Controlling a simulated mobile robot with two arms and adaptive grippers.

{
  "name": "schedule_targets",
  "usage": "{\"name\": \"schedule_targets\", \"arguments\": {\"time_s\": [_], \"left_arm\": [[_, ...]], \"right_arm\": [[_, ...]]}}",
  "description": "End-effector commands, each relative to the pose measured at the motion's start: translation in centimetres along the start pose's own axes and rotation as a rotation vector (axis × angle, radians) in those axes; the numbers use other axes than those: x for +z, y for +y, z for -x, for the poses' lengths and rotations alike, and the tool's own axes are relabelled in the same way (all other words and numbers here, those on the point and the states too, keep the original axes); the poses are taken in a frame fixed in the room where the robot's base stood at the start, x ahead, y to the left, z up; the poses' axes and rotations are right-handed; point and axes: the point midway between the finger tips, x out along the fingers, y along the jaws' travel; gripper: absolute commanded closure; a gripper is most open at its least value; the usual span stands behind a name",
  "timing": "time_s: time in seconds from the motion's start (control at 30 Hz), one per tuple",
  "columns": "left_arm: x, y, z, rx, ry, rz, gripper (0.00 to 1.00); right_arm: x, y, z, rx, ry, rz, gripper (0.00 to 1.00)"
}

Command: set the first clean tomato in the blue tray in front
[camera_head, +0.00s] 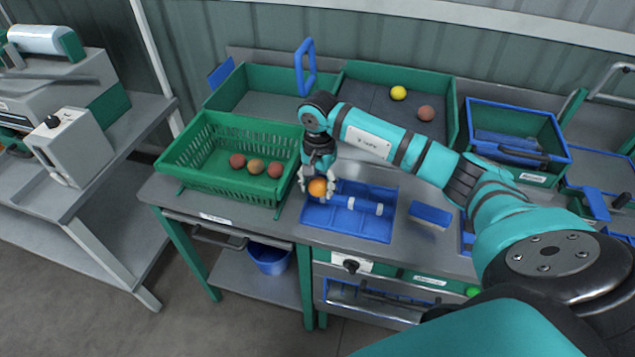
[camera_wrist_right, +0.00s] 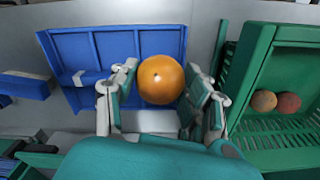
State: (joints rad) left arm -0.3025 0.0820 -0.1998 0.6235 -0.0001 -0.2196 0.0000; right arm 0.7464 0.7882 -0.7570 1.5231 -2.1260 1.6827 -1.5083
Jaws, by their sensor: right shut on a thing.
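My right gripper (camera_head: 318,184) is shut on an orange tomato (camera_head: 317,187), above the left part of the blue tray (camera_head: 343,229) at the bench front. In the right wrist view the tomato (camera_wrist_right: 161,79) sits between the two fingers of the gripper (camera_wrist_right: 160,95), with the blue tray (camera_wrist_right: 85,50) behind it. I cannot tell whether the tomato touches the tray. The tray holds no other tomato that I can see. My left gripper is not in view.
A green slotted crate (camera_head: 190,147) with several reddish tomatoes stands left of the tray. A green bin (camera_head: 452,95) behind holds a yellow and a reddish one. A blue-rimmed crate (camera_head: 515,107) stands at the right. A blue block (camera_head: 430,214) lies right of the tray.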

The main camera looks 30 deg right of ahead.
Motion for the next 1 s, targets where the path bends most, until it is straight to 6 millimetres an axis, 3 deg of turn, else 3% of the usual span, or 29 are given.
{"name": "schedule_targets", "arguments": {"time_s": [0.23, 0.7, 1.0], "left_arm": [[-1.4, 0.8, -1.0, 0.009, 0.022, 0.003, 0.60], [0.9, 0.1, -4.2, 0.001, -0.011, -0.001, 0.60], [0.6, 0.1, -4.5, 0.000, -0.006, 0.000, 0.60]], "right_arm": [[0.1, 0.0, -1.8, 0.001, -0.001, 0.000, 0.69], [0.0, 0.0, -6.3, 0.000, 0.000, -0.001, 0.69], [0.1, 0.0, -6.7, 0.000, 0.000, -0.001, 0.69]]}}
